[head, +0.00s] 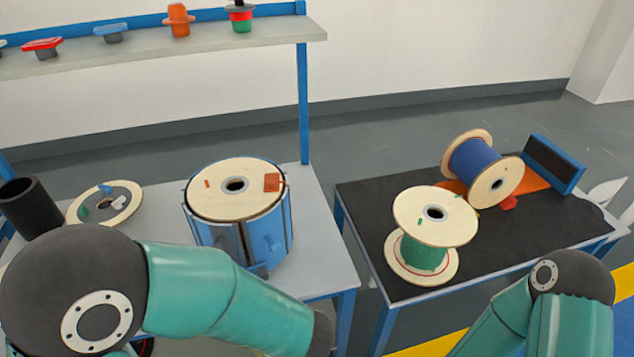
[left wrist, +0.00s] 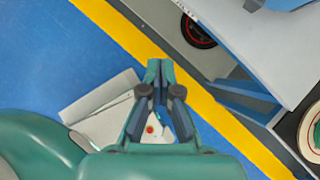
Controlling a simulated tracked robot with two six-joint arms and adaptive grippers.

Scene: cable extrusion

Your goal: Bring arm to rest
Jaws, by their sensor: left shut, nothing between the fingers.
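My left gripper (left wrist: 160,66) shows in the left wrist view with its fingertips together and nothing between them. It hangs over the blue floor and a yellow floor stripe, apart from the tables. In the head view my left arm comes in from the left and bends across the lower left, in front of the left table. Its gripper is out of that view. My right arm shows at the lower right of the head view, and its gripper is not visible.
A blue-sided drum (head: 265,235) stands on the left table (head: 315,235). A green spool (head: 422,252) and a tilted blue spool (head: 475,165) are on the right table (head: 375,200). A shelf (head: 150,48) holds several small parts. A gap separates the tables.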

